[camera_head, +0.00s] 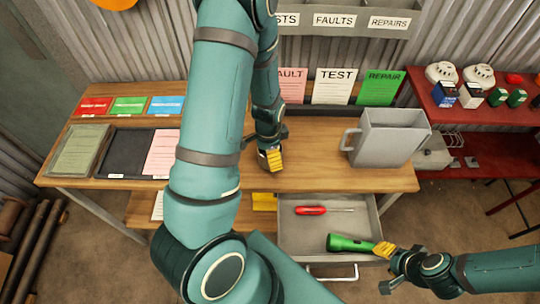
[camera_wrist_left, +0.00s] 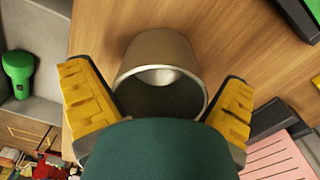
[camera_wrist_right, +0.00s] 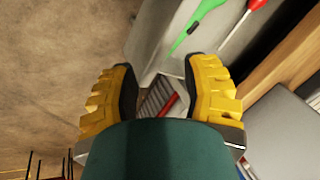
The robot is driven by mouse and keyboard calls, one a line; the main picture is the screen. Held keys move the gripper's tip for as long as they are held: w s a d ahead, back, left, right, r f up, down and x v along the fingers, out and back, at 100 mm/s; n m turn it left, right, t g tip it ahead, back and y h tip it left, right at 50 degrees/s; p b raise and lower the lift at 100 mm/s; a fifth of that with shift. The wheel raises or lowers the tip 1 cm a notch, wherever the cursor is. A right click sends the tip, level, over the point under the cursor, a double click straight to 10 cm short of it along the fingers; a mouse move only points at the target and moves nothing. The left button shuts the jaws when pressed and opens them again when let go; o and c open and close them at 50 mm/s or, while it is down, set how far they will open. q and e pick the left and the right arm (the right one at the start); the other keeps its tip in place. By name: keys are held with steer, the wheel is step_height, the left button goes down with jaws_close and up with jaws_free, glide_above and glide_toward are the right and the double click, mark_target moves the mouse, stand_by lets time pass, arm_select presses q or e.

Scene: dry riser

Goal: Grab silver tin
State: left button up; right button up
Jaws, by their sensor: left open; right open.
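The silver tin (camera_wrist_left: 157,50) stands on the wooden table and shows only in the left wrist view, its round open mouth toward the camera and a paler patch inside. In the head view I cannot make it out; my left arm covers that area. My left gripper (camera_wrist_left: 158,102) is open, one yellow finger on each side of the tin; whether they touch it I cannot tell. It also shows in the head view (camera_head: 271,160) above the table. My right gripper (camera_head: 384,268) is open and empty at the front right of the drawer, also in the right wrist view (camera_wrist_right: 160,90).
An open drawer (camera_head: 290,240) holds a red screwdriver (camera_head: 322,210) and a green flashlight (camera_head: 350,243). A grey jug (camera_head: 390,137) stands on the table's right side. Cards and trays lie at the left. A red shelf (camera_head: 490,112) with detectors stands at the right.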

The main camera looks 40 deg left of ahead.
arm_select(q)
steer(key=c, duration=1)
steer(key=shift+r, duration=0.1)
steer(key=shift+c, duration=0.3)
